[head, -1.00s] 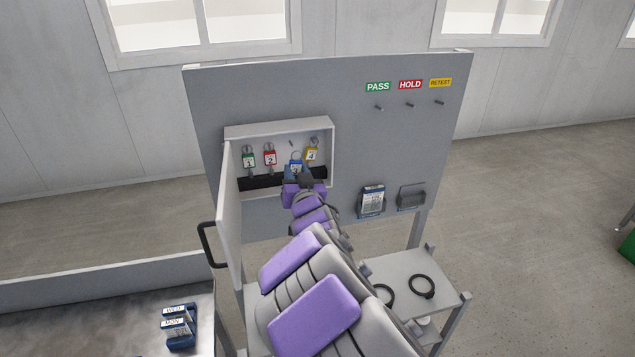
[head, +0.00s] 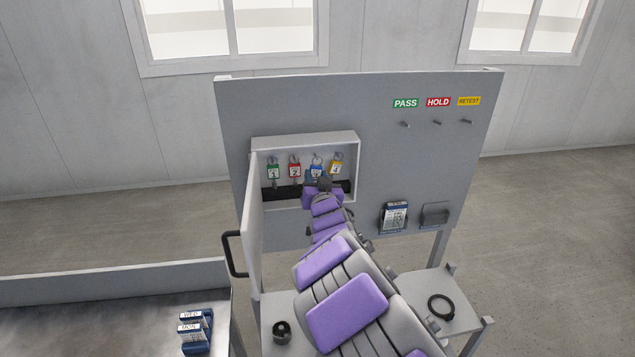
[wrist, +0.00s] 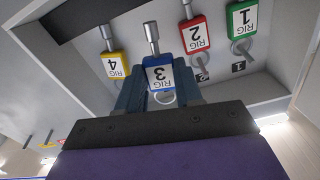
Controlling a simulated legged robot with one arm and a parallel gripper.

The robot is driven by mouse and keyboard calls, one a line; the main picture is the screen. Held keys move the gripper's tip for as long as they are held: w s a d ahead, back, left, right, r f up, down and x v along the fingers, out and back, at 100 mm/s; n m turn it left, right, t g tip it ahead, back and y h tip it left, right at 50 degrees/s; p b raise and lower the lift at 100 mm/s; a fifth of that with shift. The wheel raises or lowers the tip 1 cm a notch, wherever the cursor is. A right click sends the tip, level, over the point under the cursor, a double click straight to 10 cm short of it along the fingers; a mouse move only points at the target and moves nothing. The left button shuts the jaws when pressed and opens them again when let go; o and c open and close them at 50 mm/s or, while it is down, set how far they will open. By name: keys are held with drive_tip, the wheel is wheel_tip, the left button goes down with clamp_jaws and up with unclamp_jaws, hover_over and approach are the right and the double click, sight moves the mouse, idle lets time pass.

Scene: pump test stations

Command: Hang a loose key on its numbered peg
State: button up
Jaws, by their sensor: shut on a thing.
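The blue key tag, marked RIG 3 (wrist: 159,76), is between the fingers of my gripper (wrist: 158,95), which is shut on it. In the head view the blue tag (head: 316,171) is inside the open key cabinet (head: 305,139), between the red tag 2 (head: 295,171) and the yellow tag 4 (head: 336,168). Its ring (head: 317,158) shows above it at peg height; I cannot tell whether it is around the peg. The green tag 1 (head: 274,172) hangs at the left. My gripper (head: 318,183) partly covers the blue tag's lower end in the head view.
The cabinet door (head: 254,215) stands open at the left, with a black handle (head: 233,255). A dark strip (head: 284,193) lies along the cabinet floor. Three bare pegs are under PASS, HOLD and RETEST (head: 469,101). A shelf (head: 425,290) below holds a black ring (head: 441,307).

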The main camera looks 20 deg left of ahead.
drive_tip(key=shift+x, duration=1.2)
drive_tip(key=shift+w+a+f+b, duration=0.25)
drive_tip(key=shift+w+a+b, duration=0.05)
drive_tip(key=shift+w+b, duration=0.15)
drive_tip(key=shift+w+a+f+b, duration=0.25)
drive_tip(key=shift+w+f+b, duration=0.1)
drive_tip(key=shift+w, duration=0.15)
drive_tip(key=shift+r, duration=0.15)
drive_tip(key=o, duration=1.1)
drive_tip(key=shift+s, duration=0.1)
